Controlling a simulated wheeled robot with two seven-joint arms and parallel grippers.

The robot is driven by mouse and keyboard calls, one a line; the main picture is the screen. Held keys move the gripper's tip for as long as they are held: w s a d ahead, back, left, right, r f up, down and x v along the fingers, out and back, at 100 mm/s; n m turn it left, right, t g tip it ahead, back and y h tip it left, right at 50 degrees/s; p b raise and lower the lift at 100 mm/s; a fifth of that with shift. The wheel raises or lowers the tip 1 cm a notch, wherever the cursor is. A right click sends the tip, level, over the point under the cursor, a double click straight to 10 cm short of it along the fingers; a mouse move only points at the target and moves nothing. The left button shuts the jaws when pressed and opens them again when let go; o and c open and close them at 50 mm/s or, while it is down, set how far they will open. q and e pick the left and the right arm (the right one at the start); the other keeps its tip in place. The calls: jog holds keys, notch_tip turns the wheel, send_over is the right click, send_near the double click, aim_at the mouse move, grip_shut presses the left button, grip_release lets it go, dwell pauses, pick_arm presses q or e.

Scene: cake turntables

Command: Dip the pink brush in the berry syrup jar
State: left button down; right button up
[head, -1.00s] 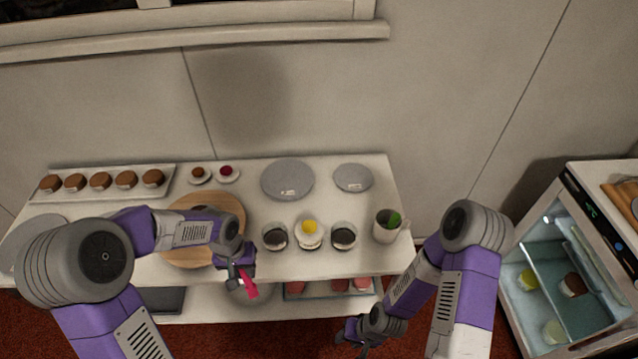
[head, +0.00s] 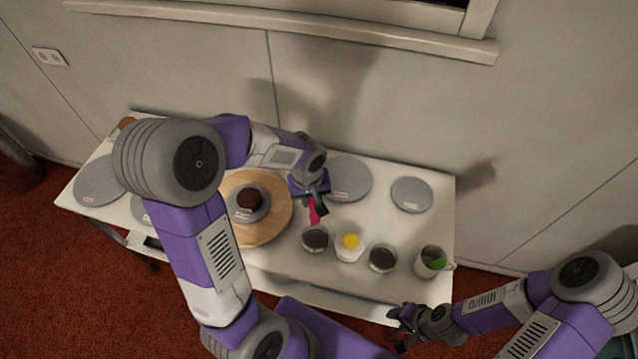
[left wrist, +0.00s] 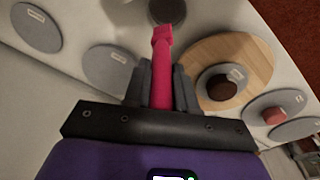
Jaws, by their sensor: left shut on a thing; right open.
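My left gripper (head: 315,193) is shut on the pink brush (head: 314,213), which points down toward the row of jars. In the left wrist view the pink brush (left wrist: 161,60) stands between the fingers. A dark-topped jar (head: 315,239) is just below the brush tip, which looks above it and outside. Beside it are a white jar with yellow on top (head: 350,247) and another dark-topped jar (head: 383,259). I cannot tell which jar holds berry syrup. My right gripper (head: 402,332) is open and empty by the table's front edge.
A wooden board (head: 272,230) bears a grey disc with a dark brown cake (head: 250,198). Grey discs (head: 411,195) lie along the back. A mug with green inside (head: 431,262) is at the right end. My left arm hides much of the table's left part.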

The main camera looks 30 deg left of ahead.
aim_at(311, 208)
pick_arm(q)
jog(key=shift+s+f+b, duration=0.3)
jog(key=shift+f+b, duration=0.05)
jog(key=shift+f, duration=0.55)
notch_tip(311, 208, down, 5)
jog(key=b, duration=0.4)
jog(key=shift+r, duration=0.2)
notch_tip(311, 208, down, 5)
jog(key=b, duration=0.5)
jog(key=shift+w+f, duration=0.1)
jog(key=shift+r+p, duration=2.4)
jog(key=shift+r, duration=0.95)
